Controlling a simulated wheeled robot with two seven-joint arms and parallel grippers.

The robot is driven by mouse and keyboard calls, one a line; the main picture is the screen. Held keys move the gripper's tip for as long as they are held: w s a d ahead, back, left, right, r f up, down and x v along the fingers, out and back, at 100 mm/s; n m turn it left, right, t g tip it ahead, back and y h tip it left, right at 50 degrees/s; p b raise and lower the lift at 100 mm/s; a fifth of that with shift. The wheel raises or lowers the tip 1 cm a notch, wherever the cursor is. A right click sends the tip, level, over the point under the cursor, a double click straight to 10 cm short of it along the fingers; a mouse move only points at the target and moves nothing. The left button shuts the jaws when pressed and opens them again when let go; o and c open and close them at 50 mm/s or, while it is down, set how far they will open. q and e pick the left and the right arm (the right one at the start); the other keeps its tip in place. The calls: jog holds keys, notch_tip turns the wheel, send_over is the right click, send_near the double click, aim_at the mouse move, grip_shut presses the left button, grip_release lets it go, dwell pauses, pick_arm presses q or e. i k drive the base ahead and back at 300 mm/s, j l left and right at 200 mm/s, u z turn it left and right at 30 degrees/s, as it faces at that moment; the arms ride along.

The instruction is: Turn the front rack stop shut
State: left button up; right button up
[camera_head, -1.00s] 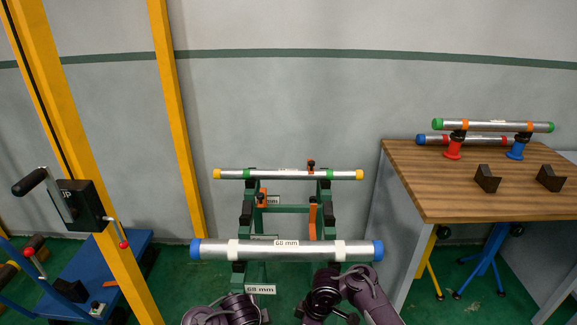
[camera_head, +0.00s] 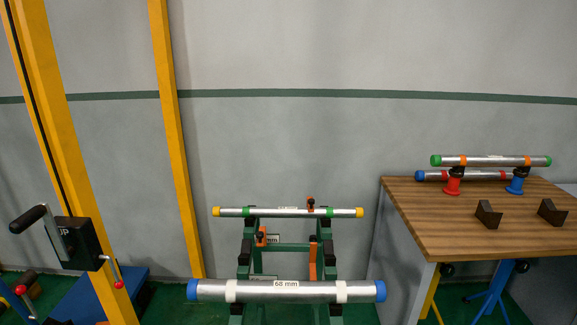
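The green pipe rack (camera_head: 285,247) stands in the middle against the wall. A large 68 mm pipe (camera_head: 265,290) with blue ends lies across its front, and a thinner pipe (camera_head: 270,212) with yellow ends lies across its back. An orange stop with a black knob (camera_head: 262,238) is on the rack's left side. An upright orange bar (camera_head: 313,262) is on its right side. A small orange piece with a dark knob (camera_head: 311,205) is at the rear pipe. I cannot tell which is the front stop; the rack's lower front is cut off. Neither gripper is in view.
A wooden table (camera_head: 450,230) at the right carries pipes on red and blue stands and two black V-blocks. A yellow post (camera_head: 70,160) with a black crank box (camera_head: 75,243) stands at the left, above a blue platform (camera_head: 110,290).

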aim_at(313, 238)
jog(key=l+u, duration=0.1)
jog(key=u, duration=0.95)
jog(key=l+u, duration=0.65)
jog(key=l, duration=0.2)
jog(key=k+l+u, duration=0.15)
jog(key=l+u, duration=0.2)
jog(key=k+l+u, duration=0.15)
jog(key=l+u, duration=0.15)
jog(key=k+l+u, duration=0.2)
jog(key=l+u, duration=0.15)
jog(key=l, duration=0.15)
